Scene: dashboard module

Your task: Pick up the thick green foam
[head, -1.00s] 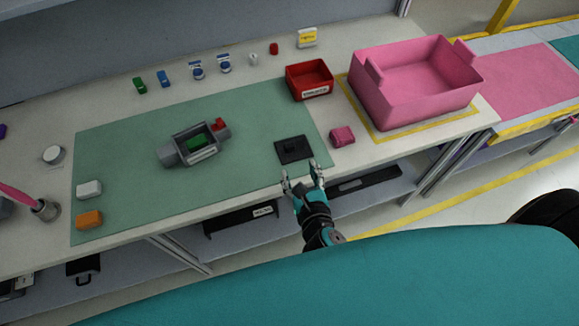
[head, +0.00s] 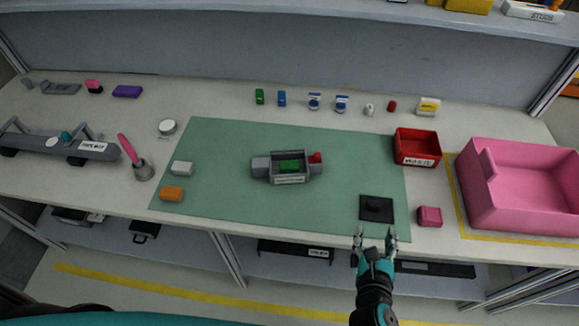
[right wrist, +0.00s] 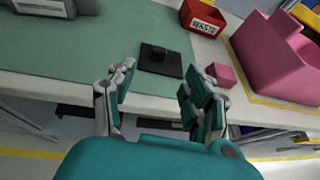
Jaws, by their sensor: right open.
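I cannot tell for sure which thing is the thick green foam. A small green block (head: 259,97) stands at the back of the bench, beside a blue block (head: 282,98). A flat green piece (head: 290,166) lies inside the grey housing (head: 259,172) on the green mat. My right gripper (head: 376,238) is open and empty at the bench's front edge, just in front of the black square pad (head: 366,216). The right wrist view shows its spread fingers (right wrist: 155,88) with nothing between them. My left gripper is not in view.
A pink block (head: 429,216), a red waste bin (head: 418,160) and a large pink bin (head: 520,200) stand on the right. White (head: 182,168) and orange (head: 171,194) blocks lie on the left of the mat (head: 230,210). A shelf (head: 420,15) overhangs the back.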

